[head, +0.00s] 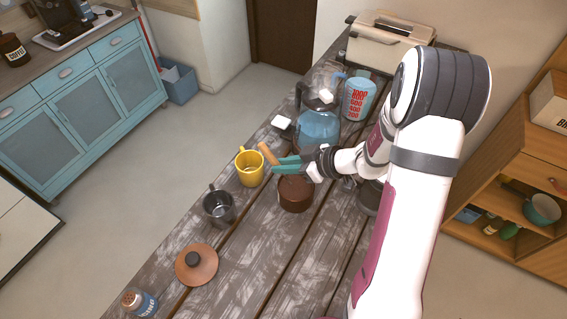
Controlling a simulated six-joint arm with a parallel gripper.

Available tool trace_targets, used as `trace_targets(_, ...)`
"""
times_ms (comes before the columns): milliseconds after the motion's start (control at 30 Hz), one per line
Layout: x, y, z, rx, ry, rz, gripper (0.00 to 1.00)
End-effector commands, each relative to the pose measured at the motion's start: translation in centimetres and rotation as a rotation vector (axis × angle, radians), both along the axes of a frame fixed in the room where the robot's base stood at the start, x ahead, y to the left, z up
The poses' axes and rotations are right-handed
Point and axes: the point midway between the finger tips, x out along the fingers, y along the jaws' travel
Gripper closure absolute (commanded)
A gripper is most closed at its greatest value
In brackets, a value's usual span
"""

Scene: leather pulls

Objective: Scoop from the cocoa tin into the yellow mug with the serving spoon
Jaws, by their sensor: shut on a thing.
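The yellow mug (249,170) stands upright on the plank table, left of my gripper. My gripper covers part of the tin's upper rim.
A dark grey mug (219,208) stands below the yellow mug. A brown lid (197,264) with a black knob and a shaker (140,302) sit nearer the front.

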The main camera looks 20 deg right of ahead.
Motion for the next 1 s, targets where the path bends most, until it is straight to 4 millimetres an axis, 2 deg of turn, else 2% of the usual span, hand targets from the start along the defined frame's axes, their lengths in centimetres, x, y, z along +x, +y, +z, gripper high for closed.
trace_targets(100, 0.0, 0.0, 0.4, 0.000, -0.002, 0.000, 1.00)
trace_targets(700, 0.0, 0.0, 6.1, 0.000, -0.002, 0.000, 1.00)
trace_targets(1000, 0.0, 0.0, 6.4, 0.001, 0.001, -0.001, 1.00)
